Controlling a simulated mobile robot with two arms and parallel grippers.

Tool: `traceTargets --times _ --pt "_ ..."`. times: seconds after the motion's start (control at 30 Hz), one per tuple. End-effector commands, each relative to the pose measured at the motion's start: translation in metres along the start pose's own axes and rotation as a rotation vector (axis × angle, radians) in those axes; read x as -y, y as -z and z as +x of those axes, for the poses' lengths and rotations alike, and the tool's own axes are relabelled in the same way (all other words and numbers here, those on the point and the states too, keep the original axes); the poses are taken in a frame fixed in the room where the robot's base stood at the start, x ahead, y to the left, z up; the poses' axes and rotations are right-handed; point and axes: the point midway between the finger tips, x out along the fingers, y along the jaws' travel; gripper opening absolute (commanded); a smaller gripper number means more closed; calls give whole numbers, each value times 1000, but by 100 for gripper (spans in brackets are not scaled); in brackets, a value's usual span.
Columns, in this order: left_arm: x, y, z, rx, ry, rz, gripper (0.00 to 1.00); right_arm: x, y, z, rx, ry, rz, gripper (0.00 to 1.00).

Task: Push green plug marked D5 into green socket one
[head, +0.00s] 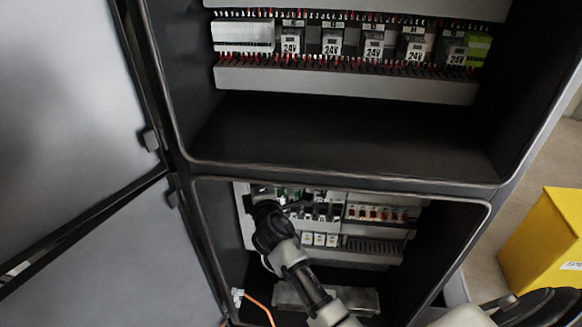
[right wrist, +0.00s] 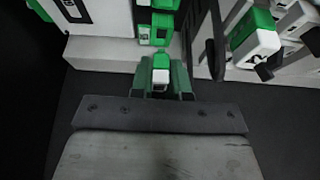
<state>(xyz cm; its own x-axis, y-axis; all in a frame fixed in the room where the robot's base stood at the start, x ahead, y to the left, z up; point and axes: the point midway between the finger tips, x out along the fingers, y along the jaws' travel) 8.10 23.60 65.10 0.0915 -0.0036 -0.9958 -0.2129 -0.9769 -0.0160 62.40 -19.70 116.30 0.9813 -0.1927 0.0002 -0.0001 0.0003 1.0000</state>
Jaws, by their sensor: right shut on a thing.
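My right gripper (right wrist: 160,78) is shut on a small green plug with a white face (right wrist: 161,62), which shows between the fingertips in the right wrist view. Any marking on the plug is too small to read. Green sockets (right wrist: 158,30) stand in a column just above the plug in that view. I cannot tell whether plug and socket touch. In the head view the right gripper (head: 266,205) reaches into the lower cabinet bay at the left end of its panel. The arm hides its fingertips and part of the panel there. My left gripper is not in view.
A green and white block (right wrist: 255,42) with a dark tip sits right of the gripper. Red-marked breakers (head: 378,213) line the lower panel. Bay walls and an open door (head: 70,110) bound the left. An orange cable (head: 262,306) hangs below. A yellow box (head: 545,240) stands right.

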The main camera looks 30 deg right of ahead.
Motion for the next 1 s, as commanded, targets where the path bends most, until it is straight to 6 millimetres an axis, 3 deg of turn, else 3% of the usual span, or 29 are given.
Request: traceTargets --times 1.0 --pt "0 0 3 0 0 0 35 0 -7 17 0 0 0 0"
